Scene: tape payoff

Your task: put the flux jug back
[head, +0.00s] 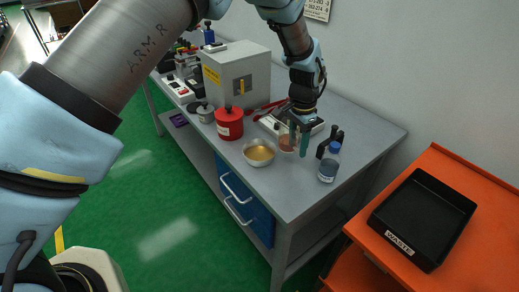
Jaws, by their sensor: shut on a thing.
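A small clear jug (286,142) with reddish-brown liquid, which looks like the flux jug, is upright at the front part of the grey bench. My gripper (300,131) reaches down from above and is shut on the jug at its right side. A teal upright piece (304,146) shows just right of the jug; I cannot tell whether it is a finger or a separate thing. Whether the jug's base touches the bench is too small to tell.
A clear bottle with a blue cap (329,166) and a black holder (330,142) stand close on the right. A red canister (229,124), a grey box (236,75) and a pale tray (268,122) lie left and behind. A black waste tray (424,220) sits on the orange cart (470,185).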

